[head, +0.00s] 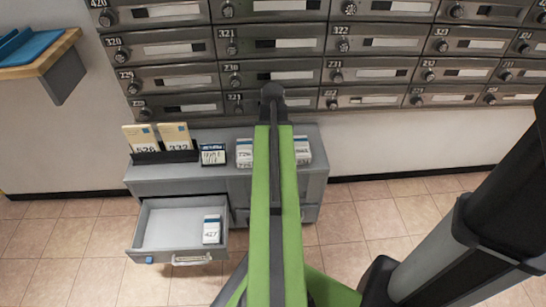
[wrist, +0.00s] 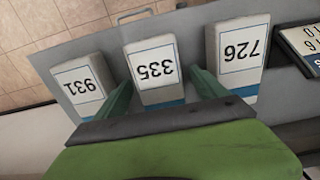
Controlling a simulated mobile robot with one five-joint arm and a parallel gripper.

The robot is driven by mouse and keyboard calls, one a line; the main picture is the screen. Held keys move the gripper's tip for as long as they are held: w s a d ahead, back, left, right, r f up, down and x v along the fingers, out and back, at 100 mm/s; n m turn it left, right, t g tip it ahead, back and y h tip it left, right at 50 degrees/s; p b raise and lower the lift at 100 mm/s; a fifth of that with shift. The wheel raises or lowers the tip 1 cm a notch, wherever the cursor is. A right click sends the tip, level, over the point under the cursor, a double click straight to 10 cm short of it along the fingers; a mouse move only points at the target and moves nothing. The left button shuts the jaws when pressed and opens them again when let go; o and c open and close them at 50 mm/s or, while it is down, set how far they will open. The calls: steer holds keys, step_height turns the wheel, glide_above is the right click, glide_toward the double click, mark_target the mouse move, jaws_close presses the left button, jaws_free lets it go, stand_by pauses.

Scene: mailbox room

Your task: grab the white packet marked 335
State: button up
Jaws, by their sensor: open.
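The white packet marked 335 (wrist: 155,70) lies in the middle of a row of three in the wrist view, its label upside down there, with a blue band at its near end. My gripper (wrist: 162,80) is open, with one green finger on each side of this packet. I cannot tell whether the fingers touch it. The packet marked 931 (wrist: 83,90) is beside the left finger, and the packet marked 726 (wrist: 238,55) is beside the right finger. In the head view, my arm hides the 335 packet and the fingers.
The packets lie on a grey cabinet (head: 190,175). Its open lower drawer (head: 165,222) holds a packet marked 427 (head: 211,230). A black holder (head: 165,156) with two cards and a small dark number sign (head: 213,154) stand left of the packets. Metal mailboxes (head: 180,78) line the wall above.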

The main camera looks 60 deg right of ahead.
steer(key=shift+r, duration=0.1)
steer(key=c, duration=1.6)
steer(key=shift+r, duration=0.1)
